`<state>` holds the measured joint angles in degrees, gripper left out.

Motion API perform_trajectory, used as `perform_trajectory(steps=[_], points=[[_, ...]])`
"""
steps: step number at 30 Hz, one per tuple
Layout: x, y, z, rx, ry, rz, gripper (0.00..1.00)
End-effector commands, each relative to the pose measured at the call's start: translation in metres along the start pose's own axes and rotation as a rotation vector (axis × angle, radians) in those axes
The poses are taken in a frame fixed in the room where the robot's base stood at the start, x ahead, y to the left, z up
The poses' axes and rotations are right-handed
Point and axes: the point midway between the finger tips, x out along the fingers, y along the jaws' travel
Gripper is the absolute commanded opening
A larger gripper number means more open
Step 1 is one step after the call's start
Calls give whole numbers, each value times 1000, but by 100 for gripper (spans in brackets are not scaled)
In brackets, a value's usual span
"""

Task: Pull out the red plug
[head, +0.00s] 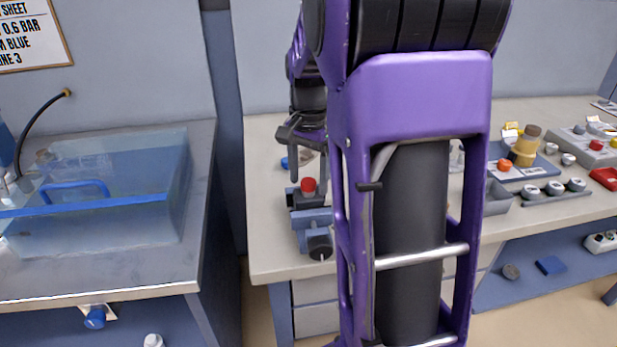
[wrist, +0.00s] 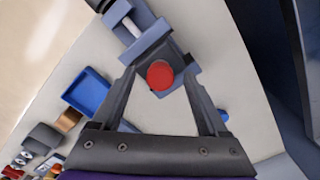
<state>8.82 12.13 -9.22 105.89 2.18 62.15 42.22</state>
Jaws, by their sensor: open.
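The red plug (head: 309,185) stands upright on top of a dark block held in a blue vise (head: 315,218) near the left front edge of the right-hand bench. In the wrist view the round red top of the plug (wrist: 160,75) lies between the fingertips. My gripper (wrist: 160,75) is open, one finger on each side of the plug, with a gap on both sides. In the head view my gripper (head: 303,145) is above the plug, pointing down, and its fingertips are partly hard to make out. My purple arm hides part of the bench.
A blue tray (wrist: 88,92) lies on the bench beside the vise. Further right are an amber-topped fitting (head: 524,148), knobs and control boxes (head: 590,145). A clear water tank (head: 100,200) stands on the left bench (head: 130,270), across a gap.

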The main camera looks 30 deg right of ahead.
Motion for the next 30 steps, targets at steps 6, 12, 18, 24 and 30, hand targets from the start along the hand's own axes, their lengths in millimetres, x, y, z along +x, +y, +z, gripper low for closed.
perform_trajectory(steps=[6, 12, 18, 24, 30], points=[[0, 0, 0, 0, 0, 0, 70], [0, 0, 0, 0, 0, 0, 34], [0, 0, 0, 0, 0, 0, 0], [0, 0, 0, 0, 0, 0, 13], [-1, 0, 0, 0, 0, 0, 5]])
